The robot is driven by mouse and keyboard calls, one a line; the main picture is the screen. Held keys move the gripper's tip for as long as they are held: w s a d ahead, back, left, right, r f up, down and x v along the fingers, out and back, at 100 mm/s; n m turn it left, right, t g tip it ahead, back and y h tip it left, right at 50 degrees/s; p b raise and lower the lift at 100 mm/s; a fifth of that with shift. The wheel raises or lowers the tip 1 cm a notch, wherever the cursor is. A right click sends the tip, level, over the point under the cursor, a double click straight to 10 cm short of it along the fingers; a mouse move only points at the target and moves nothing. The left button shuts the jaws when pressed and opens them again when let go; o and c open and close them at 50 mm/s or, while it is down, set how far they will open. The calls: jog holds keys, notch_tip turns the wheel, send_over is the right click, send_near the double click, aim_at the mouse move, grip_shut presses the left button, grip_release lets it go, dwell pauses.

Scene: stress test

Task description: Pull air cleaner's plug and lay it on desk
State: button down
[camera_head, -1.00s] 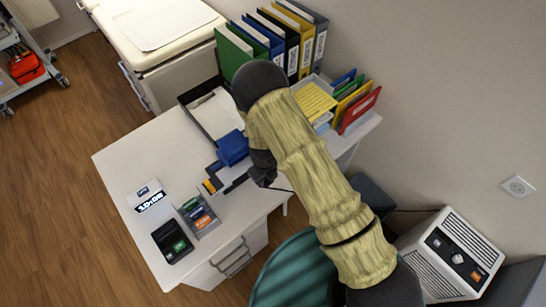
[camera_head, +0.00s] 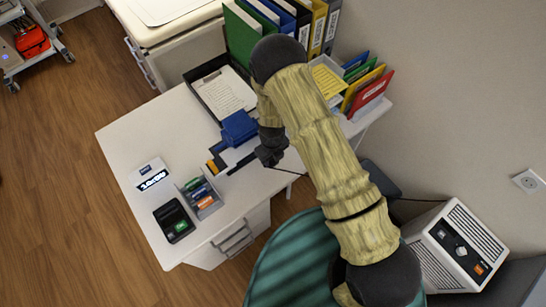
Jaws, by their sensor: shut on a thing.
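My gripper (camera_head: 270,157), small and black, is over the back right part of the white desk (camera_head: 145,125), just right of a blue desk item. It is shut, and a thin dark cord (camera_head: 284,169) runs from it to the right and behind my arm. The plug is too small and dark to tell from the jaws, and whether it touches the desk is unclear. The white air cleaner (camera_head: 432,266) stands at lower right, partly hidden by my arm; a dark cord shows behind it. A wall socket (camera_head: 528,181) is at the far right.
The blue desk item (camera_head: 239,127) and dark pieces lie close left of my gripper. A paper tray (camera_head: 200,84), folders (camera_head: 242,38) and a file holder (camera_head: 369,94) stand behind. A pen tray (camera_head: 205,203) and calculator (camera_head: 174,220) are in front.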

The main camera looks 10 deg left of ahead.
aim_at(272, 171)
jog(key=shift+w+f+b, duration=0.15)
jog(key=shift+f+b, duration=2)
jog(key=shift+f, duration=1.4)
jog(key=c, duration=0.9)
grip_release()
jog(key=shift+o, duration=0.2)
jog(key=shift+r, duration=0.15)
notch_tip(272, 171, up, 17)
jog(key=b, duration=0.2)
